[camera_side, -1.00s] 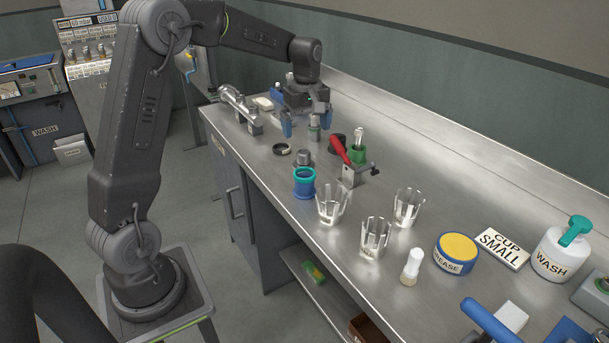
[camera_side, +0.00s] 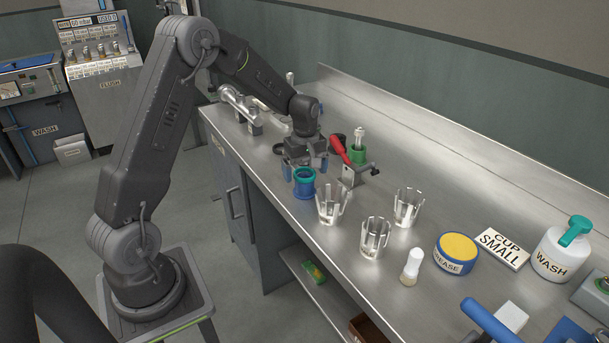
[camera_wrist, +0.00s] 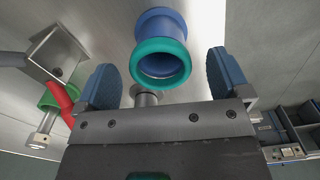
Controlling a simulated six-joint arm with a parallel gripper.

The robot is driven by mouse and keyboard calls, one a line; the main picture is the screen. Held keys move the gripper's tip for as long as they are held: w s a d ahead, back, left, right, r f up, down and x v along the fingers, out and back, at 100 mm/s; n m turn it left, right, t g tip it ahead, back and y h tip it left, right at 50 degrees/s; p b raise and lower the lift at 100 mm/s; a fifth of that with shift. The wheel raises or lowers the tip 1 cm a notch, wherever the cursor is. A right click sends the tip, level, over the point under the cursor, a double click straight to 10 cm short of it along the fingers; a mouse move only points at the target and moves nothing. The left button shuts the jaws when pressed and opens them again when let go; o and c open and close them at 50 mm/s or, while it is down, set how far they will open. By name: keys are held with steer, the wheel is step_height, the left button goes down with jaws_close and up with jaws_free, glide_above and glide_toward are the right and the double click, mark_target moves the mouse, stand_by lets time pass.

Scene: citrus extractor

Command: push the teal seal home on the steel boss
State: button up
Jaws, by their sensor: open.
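A teal ring, which looks like the seal (camera_side: 304,173), sits at the top of a blue flanged sleeve (camera_side: 304,188) standing upright on the bench. In the wrist view the teal seal (camera_wrist: 163,78) faces me, with the blue sleeve (camera_wrist: 161,25) beyond it. A short steel cylinder, probably the boss (camera_wrist: 145,98), shows between the fingers, partly hidden by my gripper body.
A steel bracket (camera_side: 349,177) with a red handle (camera_side: 339,149) stands close right of my gripper, near a green holder (camera_side: 358,155). A grease tub (camera_side: 456,252) is further right. The bench's back strip is clear.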

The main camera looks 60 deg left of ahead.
steer(key=shift+f, duration=0.1)
steer(key=c, duration=1)
steer(key=s+a+r, duration=0.7)
steer(key=s+r, duration=0.1)
steer(key=r, duration=0.3)
steer(key=w+a+f, duration=0.1)
steer(key=w, duration=0.4)
steer(key=w+a+f, duration=0.1)
steer(key=w+f, duration=0.1)
steer(key=w, duration=0.3)
steer(key=w+a+f, duration=0.1)
steer(key=w+a, duration=0.1)
steer(key=w, duration=0.3)
steer(key=shift+f, duration=0.4)
